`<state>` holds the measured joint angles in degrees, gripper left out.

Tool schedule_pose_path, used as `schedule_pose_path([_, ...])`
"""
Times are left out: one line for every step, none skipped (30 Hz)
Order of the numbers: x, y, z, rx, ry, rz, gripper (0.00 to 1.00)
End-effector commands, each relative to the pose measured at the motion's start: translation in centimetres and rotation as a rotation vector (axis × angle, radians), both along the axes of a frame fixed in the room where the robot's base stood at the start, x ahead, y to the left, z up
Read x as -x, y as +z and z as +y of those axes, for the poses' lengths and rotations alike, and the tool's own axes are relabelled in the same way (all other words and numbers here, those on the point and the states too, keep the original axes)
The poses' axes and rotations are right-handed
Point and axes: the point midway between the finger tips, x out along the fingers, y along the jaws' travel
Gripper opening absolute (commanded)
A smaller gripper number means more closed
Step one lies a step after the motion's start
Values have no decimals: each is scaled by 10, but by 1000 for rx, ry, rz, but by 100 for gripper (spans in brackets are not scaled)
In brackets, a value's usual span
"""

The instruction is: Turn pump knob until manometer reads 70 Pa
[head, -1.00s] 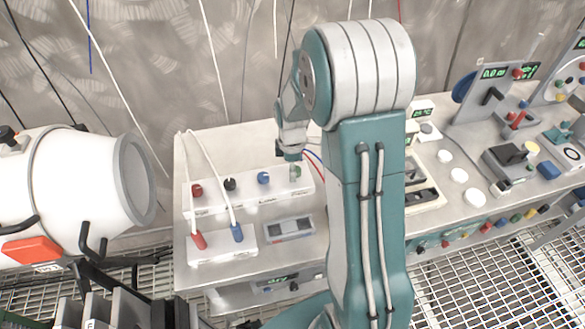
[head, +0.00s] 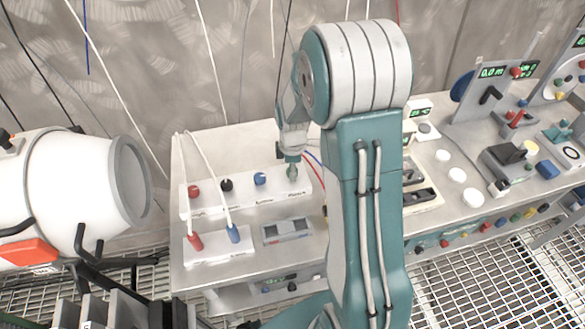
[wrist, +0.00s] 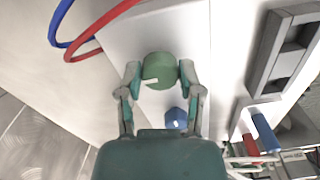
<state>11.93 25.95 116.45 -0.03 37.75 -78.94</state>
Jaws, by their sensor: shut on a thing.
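The green knob (head: 292,172) is at the right end of a row of knobs on a white panel (head: 270,205). In the wrist view, the green knob (wrist: 161,66) is round, with a short white mark at its lower left. My gripper (head: 291,158) is lowered onto it from above. In the wrist view, my gripper (wrist: 159,72) has one finger on each side of the knob and is shut on it. I cannot tell which instrument is the manometer, and no pressure reading is legible.
Blue (head: 260,179), black (head: 227,185) and red (head: 194,191) knobs stand left of the green one. A grey device (head: 287,230) lies in front. Red (wrist: 92,38) and blue (wrist: 57,22) cables run close to my gripper.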

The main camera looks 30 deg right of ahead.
Motion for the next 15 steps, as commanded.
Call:
schedule_pose_path([-2,1,1,0,-6,-8,0])
schedule_pose_path([-2,1,1,0,-11,-8,0])
schedule_pose_path([-3,1,1,0,-20,-8,0])
schedule_pose_path([-3,1,1,0,-29,-8,0])
schedule_pose_path([-3,1,1,0,-40,-8,0])
schedule_pose_path([-3,1,1,0,-56,-9,0])
schedule_pose_path([-3,1,1,0,-71,-9,0])
schedule_pose_path([-3,1,1,0,-86,-9,0])
schedule_pose_path([-3,1,1,0,-111,-9,0])
schedule_pose_path([-3,1,1,0,-131,-10,0])
schedule_pose_path([-3,1,1,0,-152,-10,0])
schedule_pose_path([-3,1,1,0,-183,-10,0])
schedule_pose_path([-3,2,1,0,-208,-10,0])
schedule_pose_path([-3,2,1,0,-235,-10,0])
schedule_pose_path([-4,2,1,0,-270,-10,0])
